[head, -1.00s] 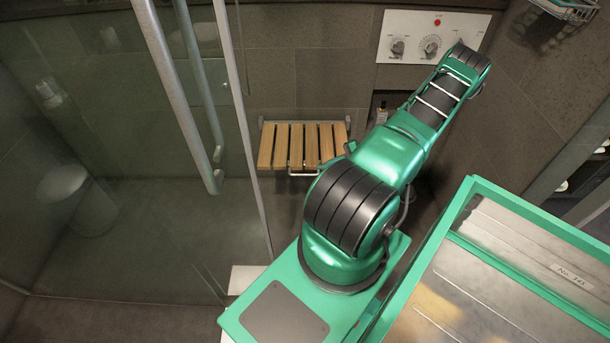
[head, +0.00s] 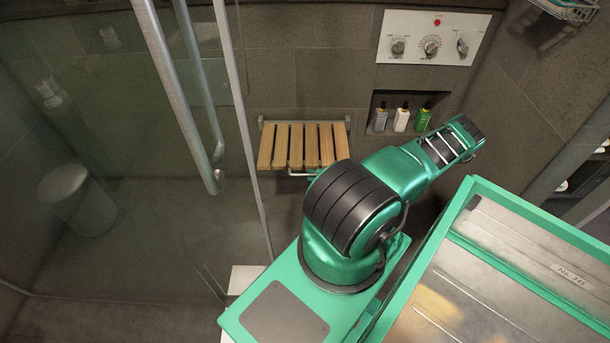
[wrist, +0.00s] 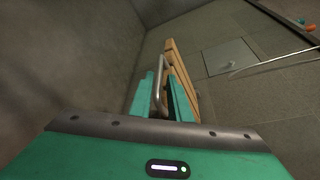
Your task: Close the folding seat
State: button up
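The folding seat (head: 296,146) has wooden slats and a grey wall rail. In the head view it stands folded down from the tiled wall, with a thin metal bar (head: 302,174) at its front edge. In the wrist view the slats (wrist: 181,66) show nearly edge-on, just beyond my gripper (wrist: 161,80). Its two teal fingers are apart, with the metal bar (wrist: 161,68) between them. A gap shows beside the bar, and I cannot tell whether a finger touches it. In the head view my gripper is hidden behind my arm.
A glass door (head: 110,150) with long metal handles stands left of the seat. A wall niche with several bottles (head: 401,118) and a control panel (head: 433,38) are to the right. A bin (head: 78,198) shows behind the glass.

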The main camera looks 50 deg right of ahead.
jog(key=shift+x, duration=2.1)
